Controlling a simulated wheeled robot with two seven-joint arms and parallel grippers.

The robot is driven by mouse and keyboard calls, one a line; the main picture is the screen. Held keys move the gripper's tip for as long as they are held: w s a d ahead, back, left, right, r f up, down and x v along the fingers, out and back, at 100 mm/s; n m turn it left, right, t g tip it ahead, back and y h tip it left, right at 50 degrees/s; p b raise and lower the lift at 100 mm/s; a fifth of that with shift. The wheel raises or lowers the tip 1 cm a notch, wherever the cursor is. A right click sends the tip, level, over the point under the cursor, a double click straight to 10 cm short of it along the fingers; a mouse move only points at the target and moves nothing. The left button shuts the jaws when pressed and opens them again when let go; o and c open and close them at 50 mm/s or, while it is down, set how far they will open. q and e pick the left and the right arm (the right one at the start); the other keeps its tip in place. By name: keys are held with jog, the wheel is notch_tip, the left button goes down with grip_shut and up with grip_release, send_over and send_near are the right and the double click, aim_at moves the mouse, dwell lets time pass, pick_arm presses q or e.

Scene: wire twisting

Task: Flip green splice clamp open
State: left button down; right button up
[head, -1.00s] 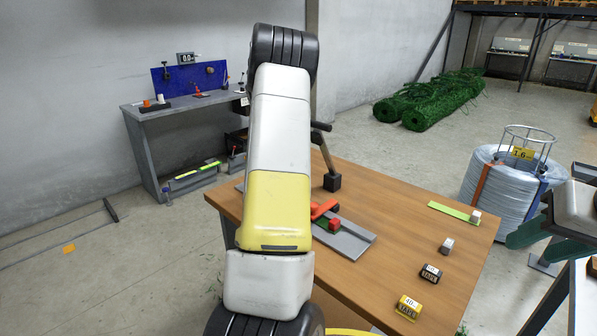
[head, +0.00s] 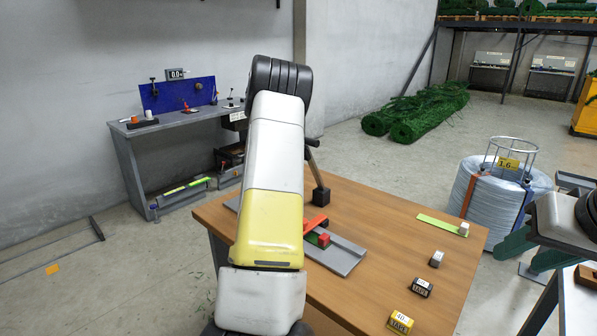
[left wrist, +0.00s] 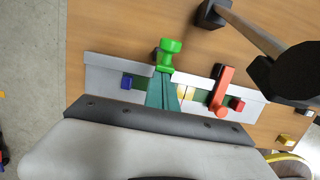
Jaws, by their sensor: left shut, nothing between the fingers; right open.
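The green splice clamp (left wrist: 169,52) shows in the left wrist view at the far edge of a grey rail (left wrist: 108,72), its round-capped lever pointing away from my gripper. In the head view my own left arm hides it. My left gripper (left wrist: 164,80) is shut and empty, its teal fingertips right at the near end of the green clamp; I cannot tell whether they touch. My right gripper (head: 530,250) is open and empty, off the table's right side in the head view.
A red clamp (left wrist: 221,90) sits right of the green one, with a red block (left wrist: 237,104) beside it. A blue block (left wrist: 126,82) is at left. A dark post with a rod (head: 320,192) stands behind. Small labelled blocks (head: 400,322) line the wooden table's (head: 400,220) right side.

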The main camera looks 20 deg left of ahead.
pick_arm(q)
jog(key=shift+w+d+r, duration=0.25)
jog(key=shift+w+r, duration=0.1)
jog(key=shift+w, duration=0.2)
notch_tip(320, 180, up, 7)
jog(key=s, duration=0.2)
jog(key=shift+s+a, duration=0.2)
jog(key=shift+a, duration=0.25)
